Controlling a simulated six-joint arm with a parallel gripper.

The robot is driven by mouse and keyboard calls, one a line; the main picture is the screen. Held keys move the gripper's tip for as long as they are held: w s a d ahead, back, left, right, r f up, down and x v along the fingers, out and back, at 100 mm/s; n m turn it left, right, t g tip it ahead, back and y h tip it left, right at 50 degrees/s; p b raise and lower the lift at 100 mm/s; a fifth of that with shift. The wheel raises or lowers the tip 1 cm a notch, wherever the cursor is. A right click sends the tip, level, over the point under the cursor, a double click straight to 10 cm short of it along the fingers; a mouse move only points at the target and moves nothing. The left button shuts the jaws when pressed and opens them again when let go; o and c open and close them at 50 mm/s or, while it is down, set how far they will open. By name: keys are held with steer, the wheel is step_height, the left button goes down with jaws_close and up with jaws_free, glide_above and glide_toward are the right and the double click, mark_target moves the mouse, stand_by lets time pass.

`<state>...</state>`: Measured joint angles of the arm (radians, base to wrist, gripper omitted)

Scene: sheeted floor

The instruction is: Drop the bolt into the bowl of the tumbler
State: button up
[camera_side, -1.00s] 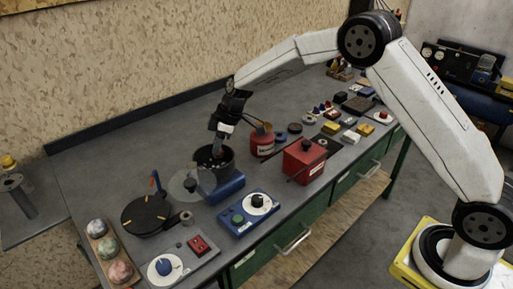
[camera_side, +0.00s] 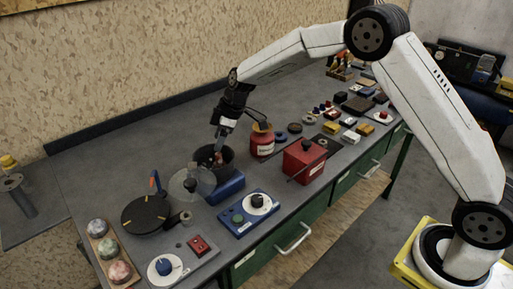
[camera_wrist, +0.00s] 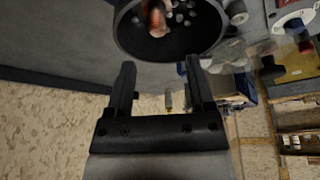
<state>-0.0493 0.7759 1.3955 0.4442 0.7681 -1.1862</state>
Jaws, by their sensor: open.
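The tumbler's dark bowl (camera_side: 229,154) sits on a blue base (camera_side: 226,187) at the near part of the bench. The bowl's open mouth (camera_wrist: 205,45) fills the top of the wrist view, with small grey pieces inside. A copper-coloured bolt (camera_wrist: 156,20) shows within the bowl's mouth, apart from my fingertips; whether it rests on the pieces cannot be told. My gripper (camera_wrist: 160,75) is open with nothing between its fingers. In the side view my gripper (camera_side: 219,139) points down just above the bowl.
A clear round lid (camera_side: 190,184) stands in front of the bowl. A red jar (camera_side: 262,143) and red box (camera_side: 304,161) are to the right. A black round plate (camera_side: 148,214) and blue control box (camera_side: 248,215) are nearby. The back of the bench is clear.

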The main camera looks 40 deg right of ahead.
steer(key=shift+v, duration=3)
steer(key=shift+s, duration=0.1)
steer(key=s+d+f+m+h, duration=0.1)
steer(key=s+m, duration=0.4)
steer(key=s, duration=0.9)
steer(key=s+d+f+m+h, duration=0.2)
steer(key=s+d+f+m, duration=0.2)
steer(key=s, duration=1)
steer(key=shift+s+d+f+m+h, duration=0.3)
steer(key=shift+d+m, duration=0.4)
steer(key=shift+m, duration=0.2)
